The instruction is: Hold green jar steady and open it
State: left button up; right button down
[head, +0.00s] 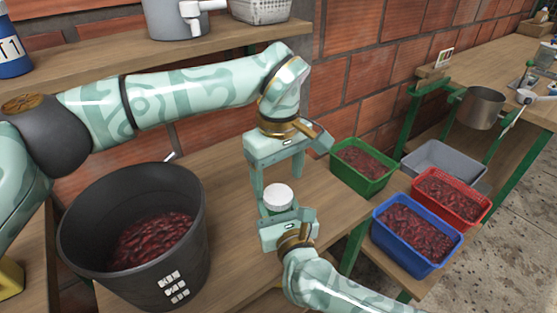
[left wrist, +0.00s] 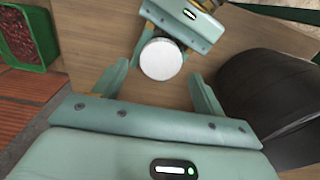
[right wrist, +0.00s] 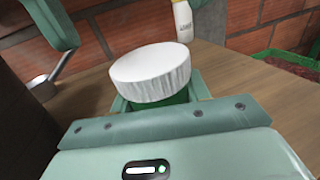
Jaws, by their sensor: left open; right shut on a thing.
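The green jar has a white ribbed lid (head: 278,197). In the right wrist view the lid (right wrist: 152,72) sits on the jar's green body (right wrist: 172,98), most of which is hidden. My right gripper (right wrist: 160,97) is shut on the jar's body below the lid and holds it upright. My left gripper (head: 277,184) comes from the far side, pointing down towards the jar. In the left wrist view its open fingers (left wrist: 158,78) are spread wide, with the round lid (left wrist: 162,59) just past the tips.
A black bucket (head: 75,235) of red pulp stands left of the grippers. A green crate (head: 345,178) sits at the bench's right end. Blue (head: 405,252), red (head: 470,208) and grey (head: 430,155) crates are beyond it. A shelf (head: 110,58) runs along the brick wall.

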aim_at(279, 193)
pick_arm(q)
jog(key=shift+f, duration=1.95)
jog(key=c, duration=1)
jog(key=n, duration=0.3)
